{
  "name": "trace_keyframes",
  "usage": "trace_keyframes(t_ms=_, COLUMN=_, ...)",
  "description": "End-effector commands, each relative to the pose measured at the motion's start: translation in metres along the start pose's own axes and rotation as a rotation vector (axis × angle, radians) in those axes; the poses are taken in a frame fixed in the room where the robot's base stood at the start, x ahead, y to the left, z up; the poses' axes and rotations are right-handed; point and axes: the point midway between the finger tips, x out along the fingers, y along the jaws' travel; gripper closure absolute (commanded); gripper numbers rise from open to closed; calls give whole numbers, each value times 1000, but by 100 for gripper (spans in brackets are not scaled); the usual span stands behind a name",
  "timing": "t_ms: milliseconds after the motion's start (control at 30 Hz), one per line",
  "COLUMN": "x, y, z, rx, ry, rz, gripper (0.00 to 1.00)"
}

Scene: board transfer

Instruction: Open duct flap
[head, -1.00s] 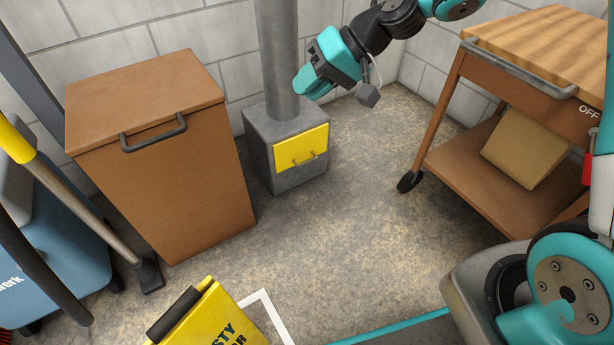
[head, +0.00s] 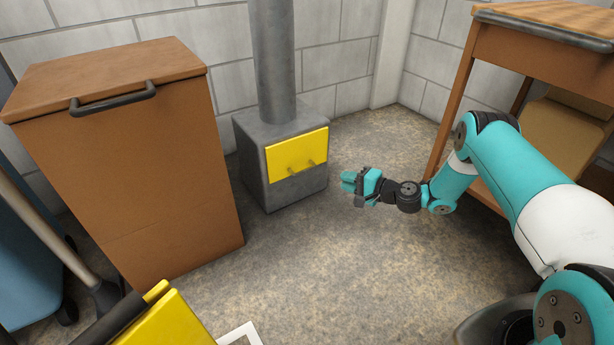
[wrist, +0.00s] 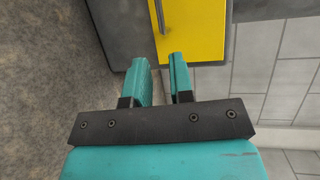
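The duct flap (head: 284,158) is a yellow panel with a small bar handle (head: 302,167) on the front of a grey duct box (head: 262,191). The flap looks closed against the box. My gripper (head: 347,181) is to the right of the box, apart from the handle, in the head view. In the wrist view my gripper (wrist: 160,70) shows two teal fingers with a gap between them and nothing in it. The yellow flap (wrist: 195,30) lies beyond the fingertips, and part of its handle (wrist: 160,15) shows at the top edge.
A brown lidded bin (head: 130,190) stands left of the duct box. A wooden cart (head: 540,65) stands at the right behind my arm. A yellow case-like object (head: 165,325) is at the bottom left. The floor (head: 310,260) before the box is clear.

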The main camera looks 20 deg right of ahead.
Motion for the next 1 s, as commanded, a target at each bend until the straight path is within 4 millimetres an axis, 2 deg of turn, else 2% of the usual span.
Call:
trace_keyframes(t_ms=67, x=20, y=6, z=1, rx=-7, ry=-6, rz=0, gripper=78)
trace_keyframes(t_ms=400, x=99, y=6, z=2, rx=-7, ry=-7, rz=-1, gripper=78)
trace_keyframes(t_ms=600, x=133, y=6, z=2, rx=-5, ry=-6, rz=1, gripper=78)
trace_keyframes(t_ms=800, x=148, y=2, z=2, rx=-3, ry=-4, rz=1, gripper=78)
trace_keyframes(t_ms=1000, x=150, y=0, z=2, rx=-1, ry=-3, rz=2, gripper=78)
